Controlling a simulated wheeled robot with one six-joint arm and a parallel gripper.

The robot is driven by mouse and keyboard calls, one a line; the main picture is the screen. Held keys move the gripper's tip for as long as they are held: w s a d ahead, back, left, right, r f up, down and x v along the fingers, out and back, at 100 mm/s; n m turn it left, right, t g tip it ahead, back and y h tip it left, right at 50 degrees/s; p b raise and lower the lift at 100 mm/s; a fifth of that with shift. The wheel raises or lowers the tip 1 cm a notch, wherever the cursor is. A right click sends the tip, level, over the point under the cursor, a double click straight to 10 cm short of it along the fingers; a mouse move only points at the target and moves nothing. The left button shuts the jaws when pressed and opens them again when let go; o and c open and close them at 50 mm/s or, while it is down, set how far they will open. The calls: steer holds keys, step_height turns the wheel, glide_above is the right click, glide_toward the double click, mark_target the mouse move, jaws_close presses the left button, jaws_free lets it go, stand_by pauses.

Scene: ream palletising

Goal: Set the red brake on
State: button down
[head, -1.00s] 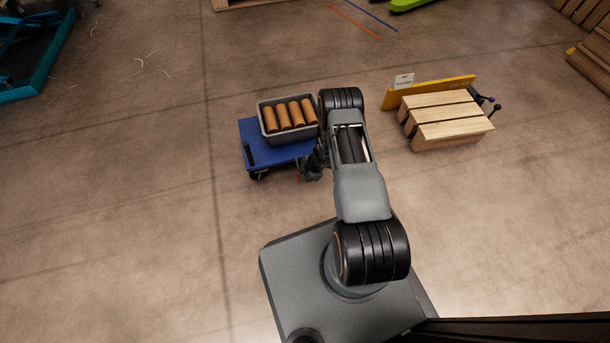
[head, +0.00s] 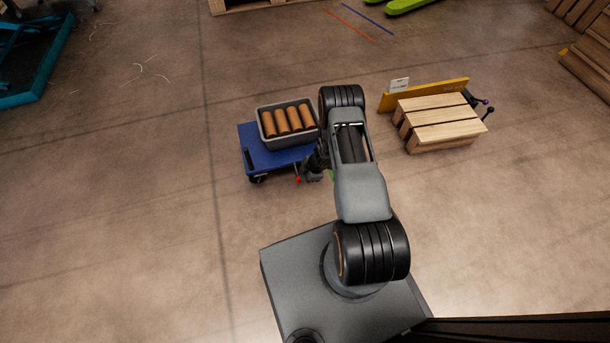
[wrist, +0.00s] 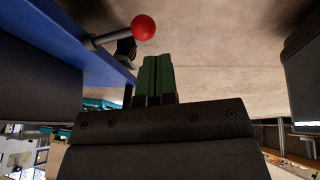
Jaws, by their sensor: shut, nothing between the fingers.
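The red brake is a red ball (wrist: 143,27) on a short grey rod, sticking out from the edge of a blue cart (wrist: 60,30) in the wrist view. In the head view the red knob (head: 298,180) shows small at the near side of the blue cart (head: 255,160). My gripper (wrist: 157,62) is shut and empty, its green-padded fingertips together just below and right of the ball in the wrist picture. I cannot tell whether they touch the rod. In the head view my gripper is mostly hidden by my arm, beside the cart's near right corner.
A grey bin (head: 290,140) with several brown rolls stands on the cart. A wooden pallet (head: 440,123) with a yellow board (head: 425,94) behind it lies to the right. The floor left of the cart is clear.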

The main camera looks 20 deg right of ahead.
steer(key=s+d+r+p, duration=0.3)
steer(key=s+r, duration=0.3)
steer(key=r, duration=0.2)
steer(key=shift+r, duration=0.3)
steer(key=shift+s+d, duration=0.1)
steer(key=w+d+r+m+t+h+p, duration=0.15)
steer(key=w+r+p, duration=0.25)
steer(key=r, duration=0.7)
steer(key=w+d+r+m+t+h+p, duration=0.1)
steer(key=w+d+r+m+h+p, duration=0.25)
steer(key=r, duration=0.85)
step_height(320, 180, up, 20)
steer(key=a+m+h+p, duration=0.1)
steer(key=m+h+p, duration=0.15)
steer(key=p, duration=0.55)
steer(key=s+a+r+m+y+p, duration=0.1)
steer(key=s+a+r+m+p, duration=0.2)
steer(key=s+r, duration=0.3)
steer(key=s+a+r+m+y+p, duration=0.1)
steer(key=s+a+r+m+p, duration=0.2)
steer(key=r, duration=1.1)
steer(key=s+a+r+m+y+p, duration=0.1)
steer(key=s+a+r+m+p, duration=0.2)
steer(key=s+a+r+p, duration=0.3)
steer(key=s+r+g+p, duration=0.1)
steer(key=s+r, duration=0.3)
steer(key=shift+s+y, duration=0.2)
steer(key=shift+y, duration=0.15)
steer(key=shift+a, duration=0.1)
